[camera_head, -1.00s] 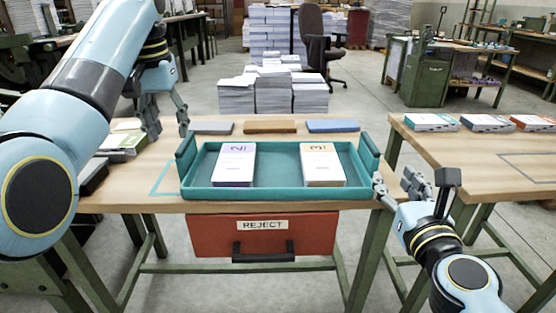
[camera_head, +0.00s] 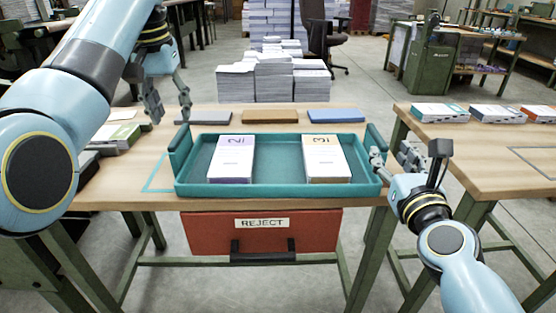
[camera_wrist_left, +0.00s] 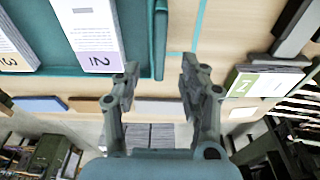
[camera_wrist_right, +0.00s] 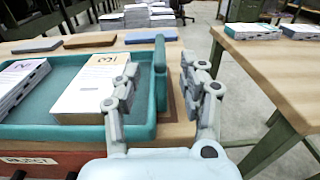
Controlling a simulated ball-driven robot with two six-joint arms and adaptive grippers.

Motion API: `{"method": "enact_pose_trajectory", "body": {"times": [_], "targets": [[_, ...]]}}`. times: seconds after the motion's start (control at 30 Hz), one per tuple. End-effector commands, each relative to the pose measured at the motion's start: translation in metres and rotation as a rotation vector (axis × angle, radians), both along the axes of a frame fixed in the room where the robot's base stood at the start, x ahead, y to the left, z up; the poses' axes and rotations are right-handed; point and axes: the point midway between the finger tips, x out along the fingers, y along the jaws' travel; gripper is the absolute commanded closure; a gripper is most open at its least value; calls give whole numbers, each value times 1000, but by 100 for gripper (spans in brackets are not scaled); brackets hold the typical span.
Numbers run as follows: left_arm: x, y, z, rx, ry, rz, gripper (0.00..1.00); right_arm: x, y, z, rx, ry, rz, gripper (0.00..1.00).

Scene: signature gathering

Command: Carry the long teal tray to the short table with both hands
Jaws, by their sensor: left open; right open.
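The long teal tray (camera_head: 280,190) lies level on the wooden table in front of me, with raised walls at its left and right ends. Two booklet stacks lie in it, purple-edged (camera_head: 232,158) and orange-edged (camera_head: 325,158). My left gripper (camera_head: 170,105) is open and empty, above the table beyond the tray's left end; in the left wrist view the tray's end wall (camera_wrist_left: 159,45) lies ahead of its fingers. My right gripper (camera_head: 392,157) is open beside the tray's right end; in the right wrist view the end wall (camera_wrist_right: 160,75) shows between its fingertips, contact unclear.
A second wooden table (camera_head: 490,145) stands at the right across a gap, with booklet stacks at its back and bare wood in front. Grey, brown and blue pads (camera_head: 270,116) lie behind the tray. A red REJECT drawer (camera_head: 262,233) hangs below the tray's table.

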Motion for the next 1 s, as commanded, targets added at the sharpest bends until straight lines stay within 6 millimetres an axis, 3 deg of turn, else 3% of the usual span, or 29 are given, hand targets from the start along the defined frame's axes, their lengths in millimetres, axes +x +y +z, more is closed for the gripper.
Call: {"method": "enact_pose_trajectory", "body": {"times": [0.3,0.5,0.93,1.0], "targets": [[7,0,-54,0,4,0,58,55,0,1,-1,-4,1,58],[11,0,-77,0,2,0,58,79,0,0,-1,-1,0,58],[13,0,-86,0,0,0,58,86,0,0,0,0,-1,58],[13,0,-86,0,0,0,66,86,0,0,0,0,-1,66]]}}
